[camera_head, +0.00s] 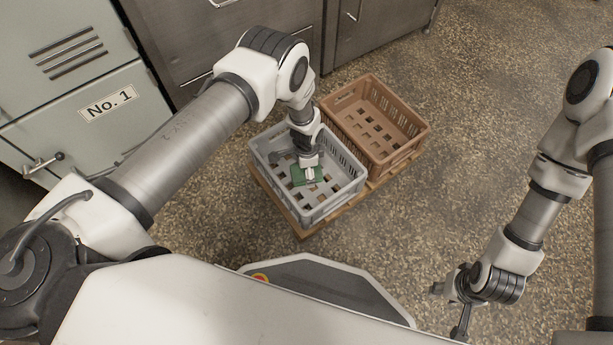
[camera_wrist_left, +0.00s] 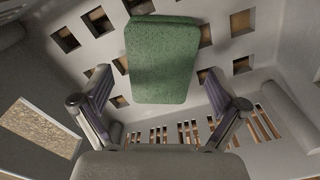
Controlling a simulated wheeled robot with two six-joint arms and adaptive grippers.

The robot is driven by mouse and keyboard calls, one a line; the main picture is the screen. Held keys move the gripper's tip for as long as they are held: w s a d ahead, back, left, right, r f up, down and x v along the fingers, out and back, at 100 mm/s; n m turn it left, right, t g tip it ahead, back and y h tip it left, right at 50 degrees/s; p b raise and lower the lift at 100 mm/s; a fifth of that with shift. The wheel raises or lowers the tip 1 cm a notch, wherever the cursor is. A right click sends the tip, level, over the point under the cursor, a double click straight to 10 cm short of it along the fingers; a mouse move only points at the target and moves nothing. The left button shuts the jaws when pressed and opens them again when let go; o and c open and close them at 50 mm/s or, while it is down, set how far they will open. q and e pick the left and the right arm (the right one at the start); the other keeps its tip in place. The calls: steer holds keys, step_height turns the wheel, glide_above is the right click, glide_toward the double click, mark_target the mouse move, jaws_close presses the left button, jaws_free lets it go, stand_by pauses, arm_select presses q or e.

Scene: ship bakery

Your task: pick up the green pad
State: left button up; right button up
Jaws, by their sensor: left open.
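The green pad (camera_head: 298,177) lies on the slotted floor of the grey crate (camera_head: 330,205). In the left wrist view the pad (camera_wrist_left: 163,62) is a flat, speckled green block with rounded corners. My left gripper (camera_head: 308,165) reaches down into the crate over the pad, hiding part of it in the head view. In the left wrist view its two fingers (camera_wrist_left: 158,78) are open, one to each side of the pad, with visible gaps. My right gripper (camera_head: 448,310) is away from the crate at the lower right; its fingers are spread and empty.
A brown crate (camera_head: 415,144) stands directly behind the grey one and looks empty. A wooden pallet (camera_head: 272,203) lies under the crates. Metal cabinets (camera_head: 190,35) and a locker marked No. 1 (camera_head: 75,70) stand behind. Open speckled floor (camera_head: 480,130) lies to the right.

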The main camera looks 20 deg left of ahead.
arm_select(q)
steer(key=shift+f, duration=0.95)
steer(key=shift+r, duration=0.15)
arm_select(e)
steer(key=shift+f, duration=0.45)
arm_select(q)
steer(key=c, duration=0.8)
steer(key=shift+c, duration=0.3)
step_height(320, 180, up, 9)
steer(key=p, duration=0.5)
steer(key=shift+r, duration=0.55)
arm_select(e)
step_height(320, 180, up, 5)
steer(key=shift+r, duration=0.2)
